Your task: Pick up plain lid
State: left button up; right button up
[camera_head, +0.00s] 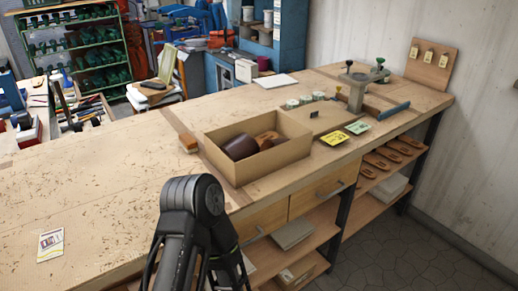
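A flat tan board or lid-like piece (327,117) lies on the workbench just behind the open cardboard box (246,168), with a small dark item on it. I cannot tell for sure whether it is the plain lid. The box holds a dark brown rounded item (238,147) and a lighter brown item (267,138). A black arm part of mine rises from the bottom middle in front of the bench, apart from the box. No gripper fingertips can be made out, and I cannot see any gripper holding anything.
The workbench (110,185) is mostly bare on the left, with a printed card (50,245). Yellow (334,138) and green (358,127) cards, small jars (305,99) and a press (357,88) stand to the right.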

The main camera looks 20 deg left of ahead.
aim_at(324, 118)
jog(key=i+l+u, duration=0.25)
jog(key=i+l, duration=0.15)
jog(key=l, duration=0.25)
jog(key=i+l+u, duration=0.15)
jog(key=l, duration=0.2)
jog(key=i+l+u, duration=0.1)
jog(key=i+l, duration=0.15)
jog(key=l, duration=0.15)
jog(key=i+l+u, duration=0.15)
jog(key=l, duration=0.2)
jog(key=i+l+u, duration=0.1)
jog(key=l, duration=0.3)
jog(key=i+l+u, duration=0.15)
jog(key=l, duration=0.25)
jog(key=i+l+u, duration=0.1)
jog(key=l, duration=0.35)
